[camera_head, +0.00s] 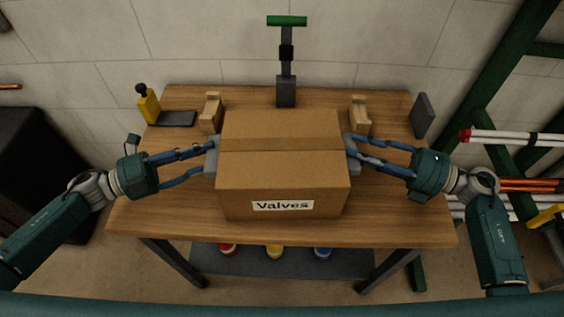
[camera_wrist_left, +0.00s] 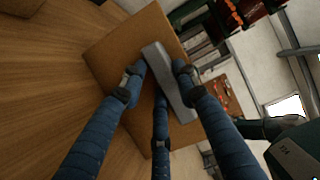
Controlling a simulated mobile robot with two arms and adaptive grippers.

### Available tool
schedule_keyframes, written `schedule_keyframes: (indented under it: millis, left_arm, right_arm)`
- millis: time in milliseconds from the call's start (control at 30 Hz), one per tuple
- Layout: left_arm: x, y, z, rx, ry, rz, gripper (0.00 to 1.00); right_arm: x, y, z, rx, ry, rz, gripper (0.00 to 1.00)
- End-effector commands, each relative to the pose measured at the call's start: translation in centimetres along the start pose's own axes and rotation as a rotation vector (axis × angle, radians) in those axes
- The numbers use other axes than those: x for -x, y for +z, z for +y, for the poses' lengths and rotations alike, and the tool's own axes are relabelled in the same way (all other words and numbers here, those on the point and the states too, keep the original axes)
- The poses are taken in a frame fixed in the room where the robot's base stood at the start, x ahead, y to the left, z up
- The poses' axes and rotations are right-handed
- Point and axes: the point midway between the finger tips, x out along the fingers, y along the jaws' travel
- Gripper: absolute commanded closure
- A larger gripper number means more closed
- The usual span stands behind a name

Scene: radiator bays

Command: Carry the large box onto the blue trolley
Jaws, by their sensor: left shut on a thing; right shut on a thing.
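The large box (camera_head: 280,170) is brown cardboard with a "Valves" label on its front, at the middle of the wooden table (camera_head: 405,215). It looks level; I cannot tell whether it rests on the top or hangs just above. My left gripper (camera_head: 210,154) is shut on the grey handle on the box's left side. In the left wrist view this handle (camera_wrist_left: 168,80) lies between the fingers, against the box side (camera_wrist_left: 112,45). My right gripper (camera_head: 354,152) is shut on the handle on the right side. No blue trolley shows in either view.
Behind the box stand a green-handled tool (camera_head: 286,65), two wooden blocks (camera_head: 210,113) (camera_head: 360,114), a yellow-and-black item (camera_head: 150,106) and a dark plate (camera_head: 422,115). A green rack with pipes (camera_head: 515,137) is at right, a black case (camera_head: 35,150) at left. Several colored containers sit on the lower shelf (camera_head: 250,262).

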Motion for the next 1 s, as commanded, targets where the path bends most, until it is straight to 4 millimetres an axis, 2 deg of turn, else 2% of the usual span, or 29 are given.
schedule_keyframes:
  millis: [600,1000]
  left_arm:
    - [0.0,0.1,-4.8,-0.002,-0.003,-0.002,1.00]
    - [0.0,0.2,-5.2,-0.002,-0.002,-0.003,1.00]
  right_arm:
    - [0.0,0.1,4.8,0.001,0.004,0.000,1.00]
    - [0.0,0.1,5.2,0.001,0.004,-0.001,1.00]
